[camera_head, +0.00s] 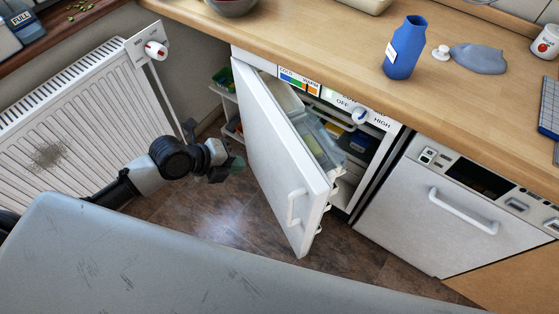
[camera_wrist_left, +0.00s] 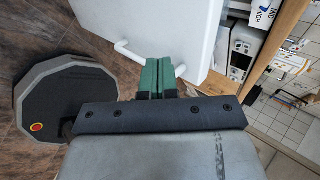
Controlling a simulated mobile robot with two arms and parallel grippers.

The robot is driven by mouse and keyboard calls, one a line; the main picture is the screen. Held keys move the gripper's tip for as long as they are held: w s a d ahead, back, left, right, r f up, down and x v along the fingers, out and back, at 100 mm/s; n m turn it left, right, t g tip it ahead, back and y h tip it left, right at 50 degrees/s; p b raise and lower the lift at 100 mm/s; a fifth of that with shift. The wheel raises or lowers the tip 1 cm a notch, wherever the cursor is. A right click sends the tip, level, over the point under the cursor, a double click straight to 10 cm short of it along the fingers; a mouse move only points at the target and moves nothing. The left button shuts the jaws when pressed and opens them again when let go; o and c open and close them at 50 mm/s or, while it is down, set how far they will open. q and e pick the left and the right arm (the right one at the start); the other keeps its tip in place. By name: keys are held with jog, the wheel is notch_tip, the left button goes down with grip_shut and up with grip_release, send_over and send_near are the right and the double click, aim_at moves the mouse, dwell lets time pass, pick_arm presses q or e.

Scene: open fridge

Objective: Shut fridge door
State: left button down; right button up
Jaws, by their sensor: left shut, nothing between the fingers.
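The white fridge door (camera_head: 275,150) stands part open under the counter, its handle (camera_head: 292,208) on the outer face near the free edge. Behind it the fridge interior (camera_head: 355,150) shows shelves with food boxes. My left gripper (camera_head: 236,166) is to the left of the door, on its outer side, shut and empty. In the left wrist view the shut green fingers of my left gripper (camera_wrist_left: 159,78) point toward the door (camera_wrist_left: 150,22), with the door handle (camera_wrist_left: 133,52) just beyond them. I cannot tell whether the fingers touch the door. My right gripper is not in view.
A white radiator (camera_head: 75,115) stands at the left, close to my left arm. A dishwasher (camera_head: 455,205) is right of the fridge. The wooden counter (camera_head: 330,45) above holds a blue bottle (camera_head: 405,50) and other items. Brown floor (camera_head: 215,210) lies below the door.

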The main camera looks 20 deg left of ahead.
aim_at(286, 162)
pick_arm(q)
jog(key=shift+w+d+r+p+x, duration=0.25)
jog(key=shift+r+x, duration=0.1)
jog(key=shift+x, duration=1.75)
jog(key=shift+w+d+r+p+x, duration=0.15)
jog(key=shift+d+r+p+x, duration=0.15)
jog(key=shift+x, duration=1.85)
jog(key=shift+w+d+r+p+x, duration=0.25)
jog(key=shift+r+x, duration=0.1)
jog(key=shift+x, duration=1.75)
